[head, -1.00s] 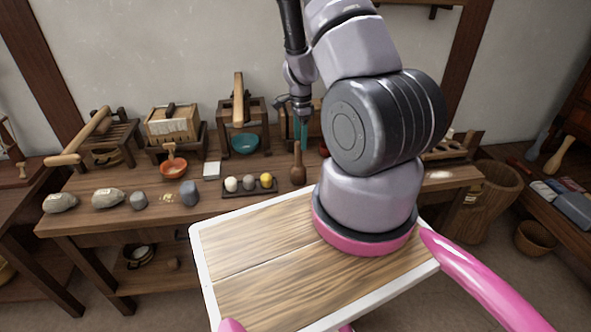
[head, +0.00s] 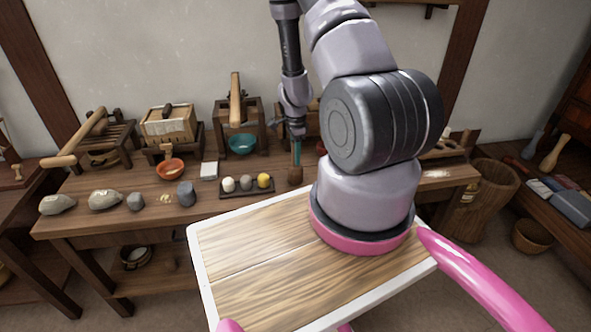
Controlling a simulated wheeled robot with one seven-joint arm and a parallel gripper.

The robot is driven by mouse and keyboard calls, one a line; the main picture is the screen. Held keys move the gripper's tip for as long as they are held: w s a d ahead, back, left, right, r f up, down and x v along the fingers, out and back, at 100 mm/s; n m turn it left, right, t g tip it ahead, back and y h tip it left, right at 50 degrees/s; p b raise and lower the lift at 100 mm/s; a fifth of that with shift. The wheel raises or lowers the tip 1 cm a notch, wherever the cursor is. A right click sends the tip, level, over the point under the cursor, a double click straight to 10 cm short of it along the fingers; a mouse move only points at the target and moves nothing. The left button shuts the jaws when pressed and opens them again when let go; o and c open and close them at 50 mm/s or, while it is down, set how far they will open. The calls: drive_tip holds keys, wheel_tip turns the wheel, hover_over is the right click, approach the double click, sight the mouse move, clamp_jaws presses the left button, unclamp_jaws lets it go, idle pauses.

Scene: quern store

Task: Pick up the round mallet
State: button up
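The round mallet (head: 295,175) is dark brown. It stands head down on the bench, just right of the small dark tray. Its handle is mostly hidden by my gripper. My gripper (head: 297,158) points straight down over the mallet, its teal fingers at the handle just above the head. The fingers overlap in this view, so I cannot tell whether they are open or shut on the handle.
The dark tray (head: 247,188) with three balls sits close left of the mallet. A teal bowl (head: 242,144), a red-orange bowl (head: 171,168) and a white block (head: 209,170) are behind and left. Grey stones (head: 105,200) line the bench's front left.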

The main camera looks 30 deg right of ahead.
clamp_jaws()
drive_tip(key=shift+r, duration=0.1)
